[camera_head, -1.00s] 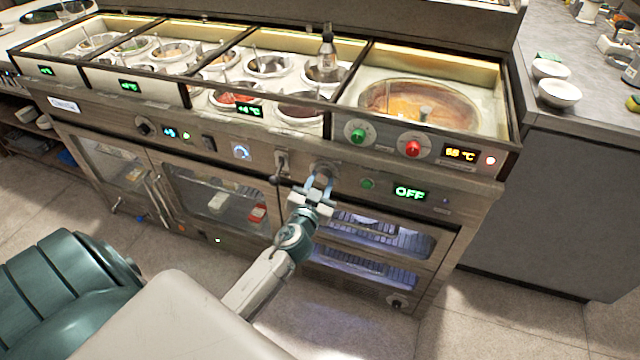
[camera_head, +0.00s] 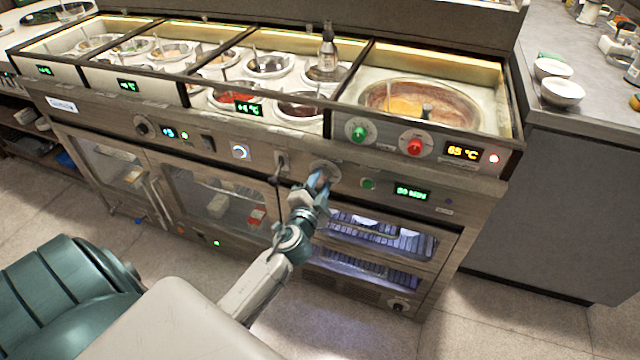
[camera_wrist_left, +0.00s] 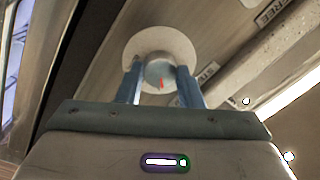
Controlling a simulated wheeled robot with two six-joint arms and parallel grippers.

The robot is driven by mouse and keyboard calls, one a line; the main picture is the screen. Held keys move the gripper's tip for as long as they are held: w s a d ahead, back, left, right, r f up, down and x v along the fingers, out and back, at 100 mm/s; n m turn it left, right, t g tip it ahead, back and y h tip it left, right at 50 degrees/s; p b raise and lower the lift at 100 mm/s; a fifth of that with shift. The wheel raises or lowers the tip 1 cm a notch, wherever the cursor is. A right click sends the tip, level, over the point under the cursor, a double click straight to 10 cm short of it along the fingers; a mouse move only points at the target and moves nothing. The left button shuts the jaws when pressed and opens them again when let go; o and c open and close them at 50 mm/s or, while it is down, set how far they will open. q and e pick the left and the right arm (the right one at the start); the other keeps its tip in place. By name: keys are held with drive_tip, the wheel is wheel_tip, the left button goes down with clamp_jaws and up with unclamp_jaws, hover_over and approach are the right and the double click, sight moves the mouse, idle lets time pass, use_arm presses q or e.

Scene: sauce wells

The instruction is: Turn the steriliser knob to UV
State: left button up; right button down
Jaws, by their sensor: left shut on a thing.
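The steriliser knob (camera_wrist_left: 159,72) shows in the left wrist view as a grey knob with a red pointer mark on a pale round dial (camera_wrist_left: 183,43). My left gripper (camera_wrist_left: 160,85) is shut on the knob, one blue finger on each side. In the head view my left gripper (camera_head: 319,180) is at the front panel and hides most of the knob. The steriliser display (camera_head: 412,194) to its right is lit green and seems to read "30 MIN". The steriliser cabinet (camera_head: 375,238) below glows violet inside. My right gripper is not in view.
A green button (camera_head: 368,184) sits between the knob and the display. A lever (camera_head: 281,166) is close left of my gripper. Green (camera_head: 358,132) and red (camera_head: 414,147) knobs are above, under the sauce pot (camera_head: 425,103). Open floor lies in front.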

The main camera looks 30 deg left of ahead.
use_arm(q)
drive_tip(key=shift+f+m, duration=0.1)
drive_tip(key=shift+m, duration=0.4)
drive_tip(key=o, duration=1)
drive_tip(key=b+v, duration=0.2)
drive_tip(key=v, duration=0.8)
drive_tip(key=shift+s+d, duration=0.1)
drive_tip(key=shift+s, duration=0.3)
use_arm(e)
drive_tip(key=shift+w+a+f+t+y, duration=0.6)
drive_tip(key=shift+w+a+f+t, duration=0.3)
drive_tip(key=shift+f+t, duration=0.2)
